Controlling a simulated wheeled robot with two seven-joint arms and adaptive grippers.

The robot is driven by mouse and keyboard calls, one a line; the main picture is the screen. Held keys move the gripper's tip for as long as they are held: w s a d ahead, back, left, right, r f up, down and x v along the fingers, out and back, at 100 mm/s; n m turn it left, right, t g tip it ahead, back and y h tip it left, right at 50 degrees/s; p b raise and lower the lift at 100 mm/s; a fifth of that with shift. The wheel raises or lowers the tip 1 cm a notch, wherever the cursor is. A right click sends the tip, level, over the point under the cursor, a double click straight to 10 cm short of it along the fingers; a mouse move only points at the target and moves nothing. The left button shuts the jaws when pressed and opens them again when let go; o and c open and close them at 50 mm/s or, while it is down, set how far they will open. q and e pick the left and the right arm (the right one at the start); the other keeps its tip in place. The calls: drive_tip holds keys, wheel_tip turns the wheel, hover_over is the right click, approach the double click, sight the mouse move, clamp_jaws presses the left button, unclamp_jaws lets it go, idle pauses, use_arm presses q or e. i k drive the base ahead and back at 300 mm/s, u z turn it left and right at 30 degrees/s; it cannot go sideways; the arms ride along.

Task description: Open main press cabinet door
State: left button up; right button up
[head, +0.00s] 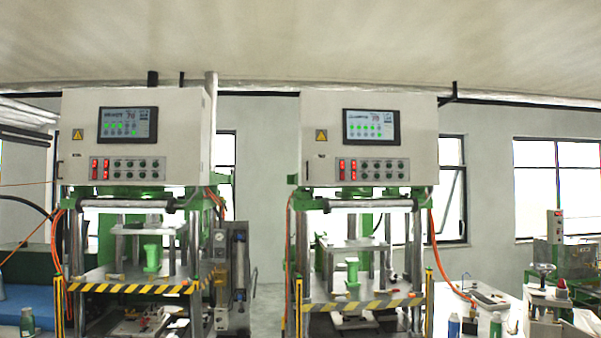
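Two press machines stand side by side in the head view, each with a white control cabinet on top. The left cabinet (88,170) has a screen (128,122), red displays and rows of buttons on its front. The right cabinet (425,150) has a similar screen (371,126) and buttons. Both cabinet fronts look closed. A small dark latch or handle shows at the left edge of each front, at the left cabinet (60,170) and at the right cabinet (305,171). I cannot tell which cabinet is the main one. Neither of my grippers is in view.
Yellow-black striped edges (135,288) run along the press tables, with yellow posts beside them. A white table (480,290) with bottles and tools stands at the right. A blue block (22,303) lies at the left. A gap of floor (266,305) separates the presses.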

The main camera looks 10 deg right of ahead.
sight(371, 129)
drive_tip(key=i, duration=1.4)
drive_tip(key=z, duration=0.35)
drive_tip(key=i, duration=0.75)
